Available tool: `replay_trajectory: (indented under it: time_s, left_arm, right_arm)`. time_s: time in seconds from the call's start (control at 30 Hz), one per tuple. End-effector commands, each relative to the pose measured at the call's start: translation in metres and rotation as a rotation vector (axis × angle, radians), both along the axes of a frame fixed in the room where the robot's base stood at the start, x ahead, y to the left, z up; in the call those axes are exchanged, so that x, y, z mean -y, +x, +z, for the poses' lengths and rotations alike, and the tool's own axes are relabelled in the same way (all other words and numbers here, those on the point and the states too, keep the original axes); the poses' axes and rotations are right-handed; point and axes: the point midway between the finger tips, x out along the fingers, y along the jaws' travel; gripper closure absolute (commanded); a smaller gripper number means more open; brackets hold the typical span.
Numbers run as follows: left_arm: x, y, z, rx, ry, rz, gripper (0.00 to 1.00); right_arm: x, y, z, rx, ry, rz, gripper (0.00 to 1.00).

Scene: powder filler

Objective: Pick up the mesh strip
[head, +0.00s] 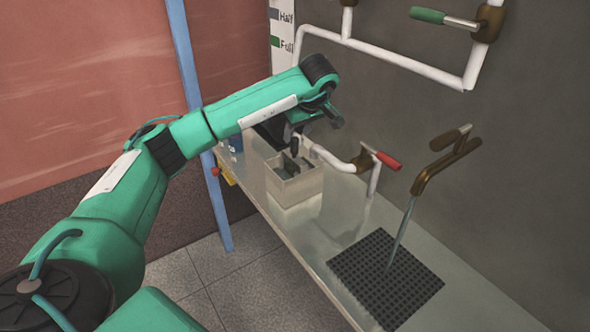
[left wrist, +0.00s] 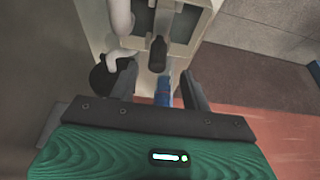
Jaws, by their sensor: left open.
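No thing that I can clearly identify as a mesh strip shows. A pale open box (head: 296,189) stands on the counter with grey flat pieces (head: 290,165) in it, too small to tell apart. My left gripper (head: 297,143) is above this box in the head view, partly hidden by its own wrist. In the left wrist view its two dark fingers (left wrist: 160,78) are apart with nothing held between them. Beyond them is a box-like opening with a grey inside (left wrist: 186,22) and a dark rounded piece (left wrist: 158,53). My right gripper is not in view.
A black perforated mat (head: 372,268) lies on the counter (head: 300,228) under a brown tap (head: 447,160) with a thin stream. A white pipe with a red-handled valve (head: 386,160) is close right of the gripper. A blue post (head: 215,190) stands left.

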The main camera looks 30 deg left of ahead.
Motion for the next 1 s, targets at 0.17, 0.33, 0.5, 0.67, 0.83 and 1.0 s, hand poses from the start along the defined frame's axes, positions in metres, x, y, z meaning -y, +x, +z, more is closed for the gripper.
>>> replay_trajectory:
  time_s: [0.17, 0.33, 0.5, 0.67, 0.83, 1.0]
  left_arm:
    - [-0.007, 0.003, -0.019, 0.000, -0.001, 0.001, 0.52]
    - [-0.011, 0.006, -0.027, 0.000, -0.001, 0.001, 0.52]
    - [-0.021, 0.011, -0.047, -0.002, -0.001, 0.001, 0.52]
    - [-0.027, 0.014, -0.064, 0.001, -0.002, -0.001, 0.52]
    - [-0.028, 0.015, -0.068, 0.002, -0.002, -0.002, 0.52]
    - [-0.028, 0.015, -0.068, 0.001, -0.002, -0.001, 0.64]
  right_arm:
    - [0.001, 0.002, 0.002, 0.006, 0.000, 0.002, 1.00]
    - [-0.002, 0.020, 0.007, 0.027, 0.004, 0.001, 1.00]
    - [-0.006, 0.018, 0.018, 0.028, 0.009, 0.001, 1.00]
    - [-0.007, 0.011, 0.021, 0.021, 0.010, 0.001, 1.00]
    - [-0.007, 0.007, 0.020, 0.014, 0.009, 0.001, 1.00]
    - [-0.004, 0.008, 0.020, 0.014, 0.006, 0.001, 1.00]
